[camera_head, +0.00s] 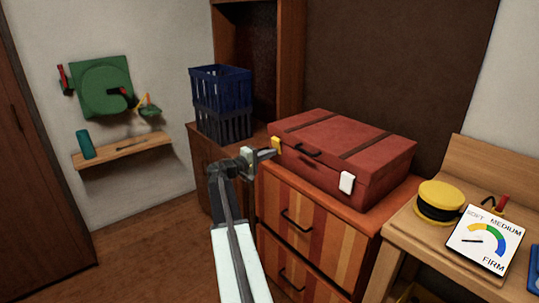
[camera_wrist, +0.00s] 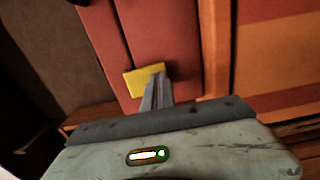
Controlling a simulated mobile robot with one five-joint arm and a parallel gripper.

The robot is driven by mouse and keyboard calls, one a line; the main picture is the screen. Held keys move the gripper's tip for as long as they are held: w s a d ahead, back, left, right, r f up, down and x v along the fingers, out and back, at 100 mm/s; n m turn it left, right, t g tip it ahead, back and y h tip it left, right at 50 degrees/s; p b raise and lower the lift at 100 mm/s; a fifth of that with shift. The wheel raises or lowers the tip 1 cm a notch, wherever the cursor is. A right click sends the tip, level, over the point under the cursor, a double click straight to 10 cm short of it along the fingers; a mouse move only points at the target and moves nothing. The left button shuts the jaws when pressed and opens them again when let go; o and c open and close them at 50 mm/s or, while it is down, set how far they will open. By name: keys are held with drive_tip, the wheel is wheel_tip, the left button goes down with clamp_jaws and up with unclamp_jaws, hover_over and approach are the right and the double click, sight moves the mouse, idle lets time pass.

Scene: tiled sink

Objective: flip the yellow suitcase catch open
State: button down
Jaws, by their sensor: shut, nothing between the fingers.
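A red suitcase (camera_head: 345,150) with dark straps and a black handle lies on an orange striped drawer cabinet. Its yellow catch (camera_head: 276,145) is on the left of the front face, and a white catch (camera_head: 347,182) is on the right. My gripper (camera_head: 270,153) is shut and empty, with its tip at the yellow catch in the head view. In the wrist view, the shut fingers (camera_wrist: 158,92) overlap the lower edge of the yellow catch (camera_wrist: 144,80). I cannot tell whether they touch it. The fingers hide part of the catch.
A blue crate (camera_head: 222,103) stands on the brown cabinet behind left. At right, a wooden table (camera_head: 400,232) holds a yellow-and-black round object (camera_head: 440,202) and a dial card (camera_head: 486,240). The floor (camera_head: 150,240) left of my arm is clear.

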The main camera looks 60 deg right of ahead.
drive_tip(key=f+b+v, duration=0.3)
drive_tip(key=v, duration=1)
drive_tip(key=shift+a, duration=0.3)
drive_tip(key=shift+w, duration=0.2)
drive_tip(key=w+a+f+n+t+y, duration=0.1)
drive_tip(key=w+a+f+t, duration=0.2)
drive_tip(key=a, duration=0.4)
drive_tip(key=w+a+f+n+t+y, duration=0.1)
drive_tip(key=w+a+f, duration=0.1)
drive_tip(key=w+a, duration=0.35)
drive_tip(key=w+a+f+n+t+y, duration=0.1)
drive_tip(key=w+a+f+t, duration=0.15)
drive_tip(key=a, duration=0.65)
drive_tip(key=s+a+f+y, duration=0.2)
drive_tip(key=a+f+y, duration=0.3)
drive_tip(key=a, duration=0.7)
drive_tip(key=s+a+f+y, duration=0.3)
drive_tip(key=a+f+y, duration=0.25)
drive_tip(key=a, duration=0.65)
drive_tip(key=s+a+f+y, duration=0.2)
drive_tip(key=a+f+y, duration=0.3)
drive_tip(key=a, duration=0.6)
wheel_tip(320, 180, up, 25)
drive_tip(key=h+p, duration=0.1)
drive_tip(key=p, duration=2.4)
drive_tip(key=shift+f+n+g, duration=0.2)
drive_tip(key=shift+n+g, duration=0.1)
drive_tip(key=shift+g, duration=0.15)
